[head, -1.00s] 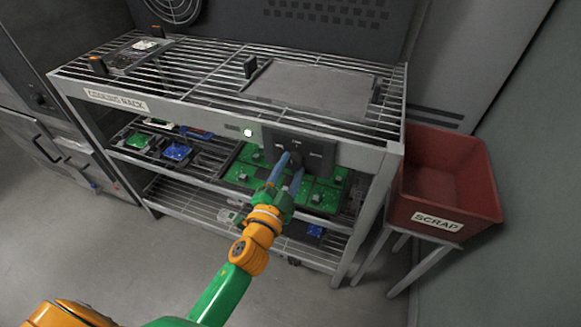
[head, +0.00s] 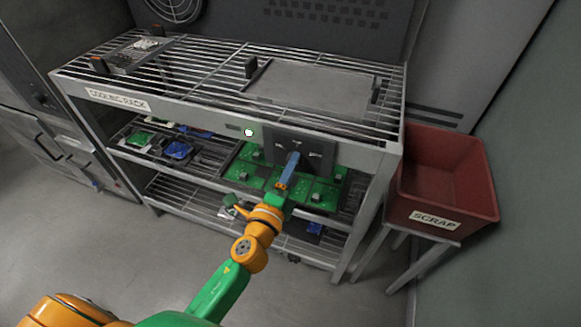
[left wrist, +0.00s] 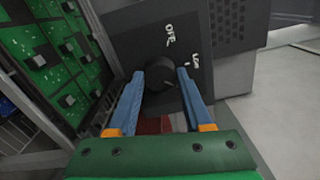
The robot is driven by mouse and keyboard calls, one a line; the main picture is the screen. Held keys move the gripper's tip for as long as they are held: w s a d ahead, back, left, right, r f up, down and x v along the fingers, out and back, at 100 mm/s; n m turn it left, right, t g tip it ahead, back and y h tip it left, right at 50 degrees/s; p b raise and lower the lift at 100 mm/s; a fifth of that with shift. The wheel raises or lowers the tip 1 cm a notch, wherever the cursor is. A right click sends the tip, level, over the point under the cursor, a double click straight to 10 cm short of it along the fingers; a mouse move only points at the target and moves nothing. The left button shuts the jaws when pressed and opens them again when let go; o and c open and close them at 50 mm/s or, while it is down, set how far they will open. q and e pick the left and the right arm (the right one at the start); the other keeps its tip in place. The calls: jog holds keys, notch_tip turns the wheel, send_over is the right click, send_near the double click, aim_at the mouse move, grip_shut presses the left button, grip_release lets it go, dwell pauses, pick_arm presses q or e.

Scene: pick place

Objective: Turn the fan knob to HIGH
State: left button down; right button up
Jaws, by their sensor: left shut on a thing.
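The fan knob (left wrist: 166,77) is a round black dial on a dark control panel (head: 316,150) at the front of the cooling rack. In the left wrist view the panel shows white OFF and LO markings above and to the right of the knob. My left gripper (head: 291,160) is at the panel. Its blue fingers (left wrist: 160,82) lie on either side of the knob, shut on it. In the head view the fingers mostly hide the knob. The HIGH marking cannot be read. My right gripper is not in view.
The cooling rack (head: 170,108) has wire shelves holding green and blue circuit boards (head: 178,150). A metal tray (head: 312,88) lies on top. A red scrap bin (head: 445,180) stands at the right. The floor in front is clear.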

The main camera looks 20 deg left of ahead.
pick_arm(q)
jog(key=shift+m, duration=1.9)
jog(key=shift+c, duration=1.6)
grip_release()
jog(key=s+b, duration=0.1)
jog(key=s, duration=0.6)
jog(key=shift+a, duration=0.1)
